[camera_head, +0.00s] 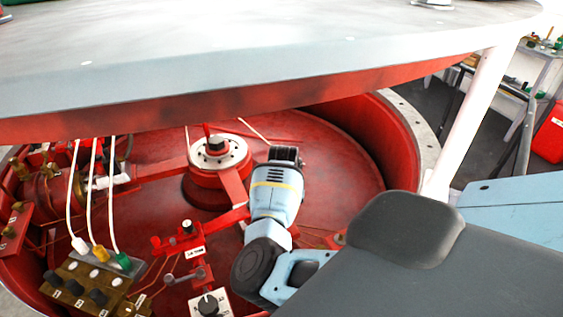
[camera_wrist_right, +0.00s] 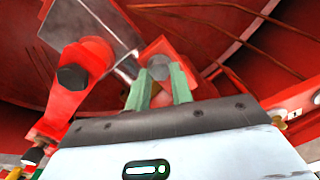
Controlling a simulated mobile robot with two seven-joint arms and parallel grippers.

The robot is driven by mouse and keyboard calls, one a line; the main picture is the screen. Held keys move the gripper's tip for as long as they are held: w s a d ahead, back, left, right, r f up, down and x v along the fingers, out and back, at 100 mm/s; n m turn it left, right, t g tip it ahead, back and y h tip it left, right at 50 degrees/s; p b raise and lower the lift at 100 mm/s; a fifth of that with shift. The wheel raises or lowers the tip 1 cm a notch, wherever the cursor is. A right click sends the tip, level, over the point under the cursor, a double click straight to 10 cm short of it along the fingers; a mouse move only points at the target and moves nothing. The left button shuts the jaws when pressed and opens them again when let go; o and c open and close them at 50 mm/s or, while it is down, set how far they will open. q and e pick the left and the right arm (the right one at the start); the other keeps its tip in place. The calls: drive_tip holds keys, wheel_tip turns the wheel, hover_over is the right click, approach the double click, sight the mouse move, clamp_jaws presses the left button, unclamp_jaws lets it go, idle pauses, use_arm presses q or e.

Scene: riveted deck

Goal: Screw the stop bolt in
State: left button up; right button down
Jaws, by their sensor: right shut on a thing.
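In the right wrist view, my right gripper (camera_wrist_right: 161,86) has two green fingers shut on a short grey round piece, which I take to be the stop bolt (camera_wrist_right: 159,69). The bolt is at a red block (camera_wrist_right: 166,50). How deep it sits in the block cannot be told. In the head view, my right arm reaches down into the red round housing, and its links hide the fingers and the bolt. My left gripper is not in view.
A red hub (camera_head: 216,158) with a black centre stands in the housing (camera_head: 340,150). A large grey disc (camera_head: 250,50) overhangs it. At the left are a brass terminal block (camera_head: 90,285) and white cables (camera_head: 93,190). A white post (camera_head: 475,110) stands at the right.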

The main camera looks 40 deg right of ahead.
drive_tip(key=shift+w+d+r, duration=0.15)
drive_tip(key=shift+r, duration=0.2)
drive_tip(key=c, duration=1.4)
unclamp_jaws()
drive_tip(key=shift+o, duration=1)
drive_tip(key=shift+f, duration=0.15)
wheel_tip(320, 180, up, 8)
drive_tip(key=shift+s+f, duration=0.15)
drive_tip(key=shift+s, duration=0.05)
